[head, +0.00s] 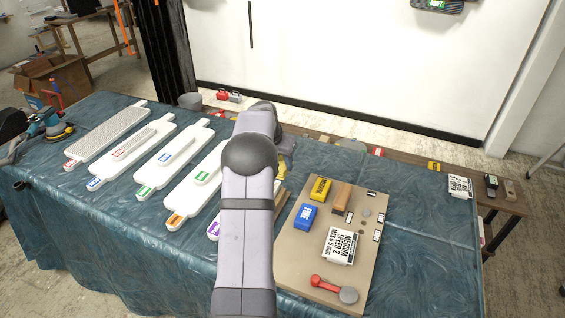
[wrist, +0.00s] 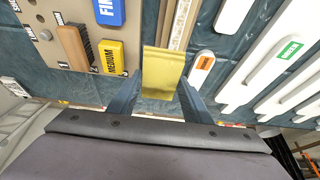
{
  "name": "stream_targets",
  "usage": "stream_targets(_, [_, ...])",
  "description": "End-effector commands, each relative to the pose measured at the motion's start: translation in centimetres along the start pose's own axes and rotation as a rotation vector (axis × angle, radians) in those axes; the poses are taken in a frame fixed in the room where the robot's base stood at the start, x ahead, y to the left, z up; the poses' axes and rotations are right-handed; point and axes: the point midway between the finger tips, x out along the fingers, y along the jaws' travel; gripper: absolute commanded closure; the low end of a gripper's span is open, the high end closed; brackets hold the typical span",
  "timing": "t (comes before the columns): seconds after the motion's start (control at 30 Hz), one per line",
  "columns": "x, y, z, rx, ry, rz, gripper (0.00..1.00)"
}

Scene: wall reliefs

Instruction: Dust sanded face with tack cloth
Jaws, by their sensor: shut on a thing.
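My gripper (wrist: 160,88) is shut on a yellow tack cloth (wrist: 163,70), which hangs as a flat folded piece between the fingers in the wrist view. A light wooden strip with a speckled middle (wrist: 180,22) lies just beyond the cloth; whether they touch cannot be told. In the head view my arm hides the gripper and most of this area; a small yellow patch of cloth (head: 289,143) shows at its right. Which face is sanded cannot be told.
White paddle-shaped boards with coloured labels (head: 158,153) lie in a row on the blue sheet (head: 80,245). At right, a tan board (head: 294,238) carries a blue block (head: 304,216), yellow block (head: 320,188), brown brush (head: 342,197), white packet (head: 340,246) and red-handled tool (head: 328,286).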

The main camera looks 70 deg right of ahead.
Motion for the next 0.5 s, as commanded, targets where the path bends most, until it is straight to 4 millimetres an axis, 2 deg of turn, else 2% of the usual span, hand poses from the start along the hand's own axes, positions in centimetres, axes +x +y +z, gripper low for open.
stream_targets(0.13, [1.0,-1.3,-1.4,-0.001,-0.001,0.000,0.73])
stream_targets(0.5, [3.0,-2.6,-2.1,-0.001,0.002,0.000,0.73])
